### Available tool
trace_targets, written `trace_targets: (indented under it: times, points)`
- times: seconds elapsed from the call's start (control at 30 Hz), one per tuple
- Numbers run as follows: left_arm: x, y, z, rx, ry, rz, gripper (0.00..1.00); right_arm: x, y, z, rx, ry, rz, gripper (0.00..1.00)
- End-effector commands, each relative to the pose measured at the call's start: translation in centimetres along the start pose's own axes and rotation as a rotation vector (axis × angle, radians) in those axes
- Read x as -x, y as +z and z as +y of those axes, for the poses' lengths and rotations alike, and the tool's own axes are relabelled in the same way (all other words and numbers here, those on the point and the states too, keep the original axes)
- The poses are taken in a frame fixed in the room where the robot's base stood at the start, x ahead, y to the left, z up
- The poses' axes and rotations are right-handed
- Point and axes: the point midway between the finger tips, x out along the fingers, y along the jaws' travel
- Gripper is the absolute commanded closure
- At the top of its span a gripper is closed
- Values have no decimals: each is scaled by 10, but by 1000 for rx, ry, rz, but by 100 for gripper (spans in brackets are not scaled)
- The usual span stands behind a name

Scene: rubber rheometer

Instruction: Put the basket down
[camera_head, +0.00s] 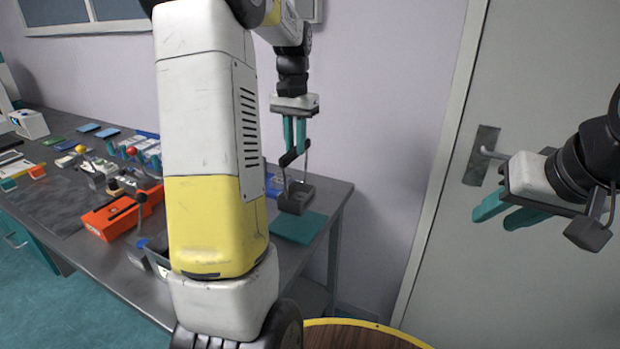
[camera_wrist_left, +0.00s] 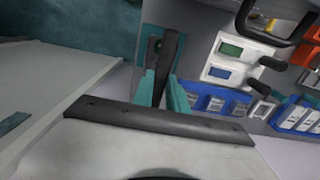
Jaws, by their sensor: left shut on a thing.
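My left gripper (camera_head: 293,148) points down at the table's right end, with its teal fingers shut on the dark handle of the basket (camera_head: 296,200). The small dark grey basket hangs upright below the fingers. It overlaps the back edge of a teal mat (camera_head: 298,230); I cannot tell whether its bottom touches the table. In the left wrist view the dark handle (camera_wrist_left: 170,58) lies between the teal fingers (camera_wrist_left: 160,92). My right gripper (camera_head: 500,214) is at the right in front of the door, its teal fingers apart and empty.
The grey table (camera_head: 110,272) runs along the wall. An orange box (camera_head: 118,214), blue trays and several small items stand left of my arm, which hides the table's middle. A round wooden top with a yellow rim (camera_head: 372,325) is at the bottom.

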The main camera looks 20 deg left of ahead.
Motion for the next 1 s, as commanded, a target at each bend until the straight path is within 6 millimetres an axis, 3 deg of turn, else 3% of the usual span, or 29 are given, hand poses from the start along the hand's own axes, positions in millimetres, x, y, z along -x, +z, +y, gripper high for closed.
trace_targets:
  times: [0.1, 0.27, 0.5, 0.9, 0.93, 1.0]
  points:
    - [-18, 0, 0, 1, 0, -1, 100, 0, 0, 0, 0, 0, 0, 64]
    - [-29, 0, -1, 1, -1, 0, 100, 0, 0, 0, 0, 0, 0, 64]
    - [-60, 0, -1, 1, 0, -1, 100, 0, 0, 0, 0, 0, 0, 64]
    - [-66, 0, -1, 1, -1, 1, 100, 0, 0, 0, 0, 0, 0, 64]
    - [-66, 0, 0, 1, 0, 1, 76, 0, 0, 0, 0, 0, 0, 64]
    - [-66, 0, 0, 1, 0, 1, 62, 0, 0, 0, 0, 0, 0, 64]
